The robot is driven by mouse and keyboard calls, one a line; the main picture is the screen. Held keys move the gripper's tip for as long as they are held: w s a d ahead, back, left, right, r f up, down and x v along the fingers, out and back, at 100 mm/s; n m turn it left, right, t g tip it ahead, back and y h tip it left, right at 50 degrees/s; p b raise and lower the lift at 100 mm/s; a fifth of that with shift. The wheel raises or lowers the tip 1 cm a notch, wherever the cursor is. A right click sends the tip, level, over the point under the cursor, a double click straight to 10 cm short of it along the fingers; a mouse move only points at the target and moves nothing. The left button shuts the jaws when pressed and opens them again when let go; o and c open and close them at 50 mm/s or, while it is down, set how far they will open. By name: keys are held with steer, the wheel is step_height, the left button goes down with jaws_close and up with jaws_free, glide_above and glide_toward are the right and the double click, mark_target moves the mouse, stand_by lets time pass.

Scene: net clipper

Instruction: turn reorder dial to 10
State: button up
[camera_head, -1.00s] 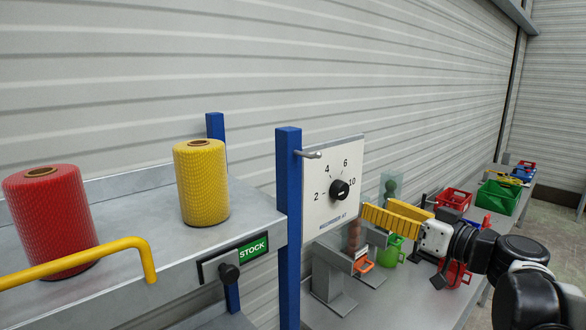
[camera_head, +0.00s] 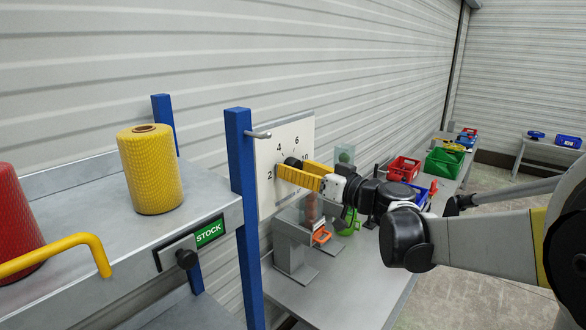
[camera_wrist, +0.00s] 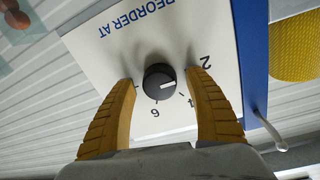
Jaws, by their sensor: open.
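The reorder dial is a round black knob (camera_head: 292,162) on a white panel (camera_head: 268,200) with printed numbers. In the wrist view the knob (camera_wrist: 159,82) shows a white pointer mark aimed to the right, roughly between 2 and 4. The panel (camera_wrist: 120,55) reads "REORDER AT" upside down there. My gripper (camera_head: 282,170) has yellow fingers and is at the panel. In the wrist view my open gripper (camera_wrist: 161,79) has one finger on each side of the knob, with visible gaps. The 10 is hidden in the wrist view but partly shows in the head view.
A blue post (camera_head: 241,200) with a metal peg (camera_head: 258,135) stands just left of the panel. A shelf holds yellow (camera_head: 152,170) and red (camera_head: 18,225) net rolls. A grey bench (camera_head: 345,285) with bins lies below and right.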

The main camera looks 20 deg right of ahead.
steer(key=c, duration=1.2)
